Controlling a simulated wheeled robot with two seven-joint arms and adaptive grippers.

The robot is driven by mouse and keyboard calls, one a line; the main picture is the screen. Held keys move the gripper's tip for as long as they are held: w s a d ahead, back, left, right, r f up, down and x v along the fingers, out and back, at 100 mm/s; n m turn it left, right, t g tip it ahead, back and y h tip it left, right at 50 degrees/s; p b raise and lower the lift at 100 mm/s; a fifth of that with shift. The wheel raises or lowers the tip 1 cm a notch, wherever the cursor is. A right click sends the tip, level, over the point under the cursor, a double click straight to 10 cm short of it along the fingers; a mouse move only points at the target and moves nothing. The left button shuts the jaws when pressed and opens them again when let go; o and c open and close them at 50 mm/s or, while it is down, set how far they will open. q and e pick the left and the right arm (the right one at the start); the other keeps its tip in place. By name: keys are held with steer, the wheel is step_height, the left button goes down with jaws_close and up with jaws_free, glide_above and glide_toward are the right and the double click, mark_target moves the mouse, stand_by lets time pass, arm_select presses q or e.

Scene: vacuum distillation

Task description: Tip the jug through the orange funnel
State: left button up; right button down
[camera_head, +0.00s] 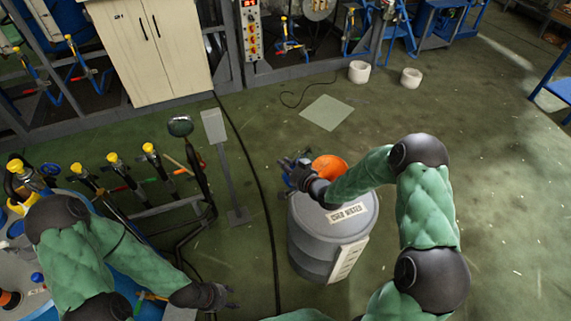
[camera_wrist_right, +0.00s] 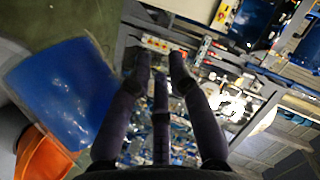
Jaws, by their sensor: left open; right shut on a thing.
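The orange funnel (camera_head: 329,167) stands on the lid of a grey drum (camera_head: 318,241) with a white label. It also shows at the lower left of the right wrist view (camera_wrist_right: 42,157). My right gripper (camera_head: 291,168) is just left of the funnel, above the drum's edge, and mostly hides what it holds. In the right wrist view a blue vessel (camera_wrist_right: 68,88), which looks like the jug, is beside the fingers (camera_wrist_right: 158,72). The jug's handle and contents cannot be made out. My left gripper (camera_head: 226,297) is open and empty at the lower left, away from the drum.
A thin stand with a grey plate (camera_head: 213,126) rises left of the drum. A black cable runs along the floor left of the drum. Two white pots (camera_head: 359,71) stand far back. The floor right of the drum is clear.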

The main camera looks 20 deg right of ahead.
mark_target(295, 155)
steer(key=shift+w+d+r+m+t+y+p, duration=0.1)
steer(key=shift+d+r+m+t+y+p, duration=0.2)
steer(key=shift+d+r+m+y+p, duration=0.4)
steer(key=shift+d+r+m, duration=0.45)
steer(key=shift+r+m, duration=0.15)
steer(key=shift+m, duration=0.2)
steer(key=shift+d+r, duration=0.2)
steer(key=shift+r, duration=0.05)
steer(key=shift+d+r+m+y+p, duration=0.3)
steer(key=shift+m+y+p, duration=0.15)
steer(key=shift+m, duration=0.15)
steer(key=shift+w+d+r+m+t+y+p, duration=0.1)
steer(key=shift+d+r+m+t+y+p, duration=0.15)
steer(key=shift+d+r+m+t+p, duration=0.6)
steer(key=shift+d+r+g+b, duration=0.15)
steer(key=shift+d+g+b, duration=0.15)
steer(key=shift+d, duration=0.1)
steer(key=shift+d+r+m, duration=0.15)
steer(key=shift+d+m, duration=0.05)
steer(key=shift+m, duration=0.05)
steer(key=shift+d+r+m, duration=0.35)
steer(key=shift+d+m, duration=0.05)
steer(key=shift+d, duration=0.15)
steer(key=shift+w+d+r+m+p, duration=0.1)
steer(key=shift+d+r+m+p, duration=0.3)
steer(key=shift+d+m, duration=0.15)
stand_by(1.7)
